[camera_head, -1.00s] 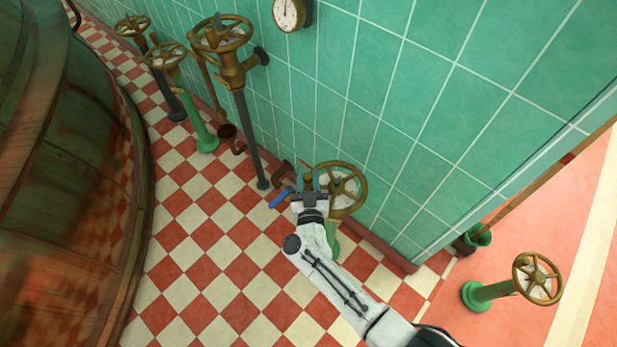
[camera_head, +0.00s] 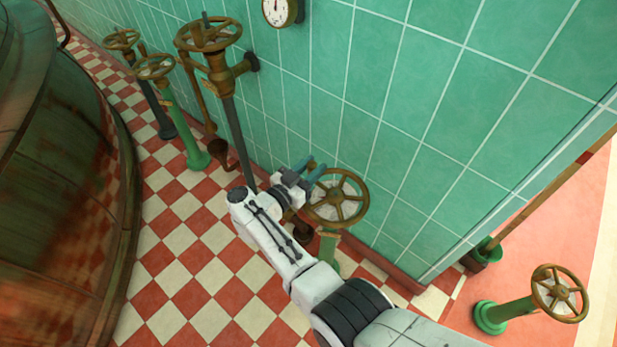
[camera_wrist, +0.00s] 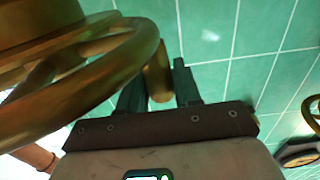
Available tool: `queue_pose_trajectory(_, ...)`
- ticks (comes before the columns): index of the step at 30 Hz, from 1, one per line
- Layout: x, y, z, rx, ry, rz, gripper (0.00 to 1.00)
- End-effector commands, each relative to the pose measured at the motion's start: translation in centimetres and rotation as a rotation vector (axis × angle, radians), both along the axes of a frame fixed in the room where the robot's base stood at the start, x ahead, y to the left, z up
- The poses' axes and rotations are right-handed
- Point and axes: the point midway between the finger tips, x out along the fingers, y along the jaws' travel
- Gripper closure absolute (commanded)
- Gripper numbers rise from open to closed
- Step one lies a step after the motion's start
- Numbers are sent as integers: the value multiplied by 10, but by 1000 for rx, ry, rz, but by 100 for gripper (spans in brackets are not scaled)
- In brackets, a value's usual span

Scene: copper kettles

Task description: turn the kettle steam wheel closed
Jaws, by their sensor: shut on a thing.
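A brass spoked handwheel (camera_head: 337,198) stands on a short green post by the tiled wall in the head view. My gripper (camera_head: 313,168) is at this wheel's upper left rim. In the wrist view, a thick brass rim (camera_wrist: 95,85) fills the left side, and a short brass peg (camera_wrist: 160,75) stands between the two dark fingers of my gripper (camera_wrist: 160,85). The fingers are shut on this peg, at the rim's edge. The fingertips are partly hidden in the head view. Which of the several wheels is the steam wheel is not marked.
A taller brass valve wheel (camera_head: 208,35) and two lower ones stand to the left along the wall. A large copper kettle (camera_head: 60,190) fills the left side. Another wheel (camera_head: 558,293) stands at the lower right. A gauge (camera_head: 279,10) hangs on the wall. The checkered floor (camera_head: 190,290) is open.

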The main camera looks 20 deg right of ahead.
Motion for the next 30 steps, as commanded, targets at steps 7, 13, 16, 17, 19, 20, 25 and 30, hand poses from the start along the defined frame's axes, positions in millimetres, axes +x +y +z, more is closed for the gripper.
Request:
queue_pose_trajectory(7, 3, -5, 0, -1, 0, -55, 100)
queue_pose_trajectory(13, 3, -6, 1, -2, -1, -65, 100)
queue_pose_trajectory(16, 4, -6, 1, -1, -2, -65, 100)
queue_pose_trajectory(17, 4, -6, 1, -1, -2, -65, 100)
queue_pose_trajectory(19, 4, -6, 1, -1, -2, -65, 100)
queue_pose_trajectory(20, 4, -6, 1, -1, -2, -65, 100)
queue_pose_trajectory(25, 3, -6, 1, 0, -1, -66, 53)
queue_pose_trajectory(30, 3, -6, 1, -1, 0, -66, 49)
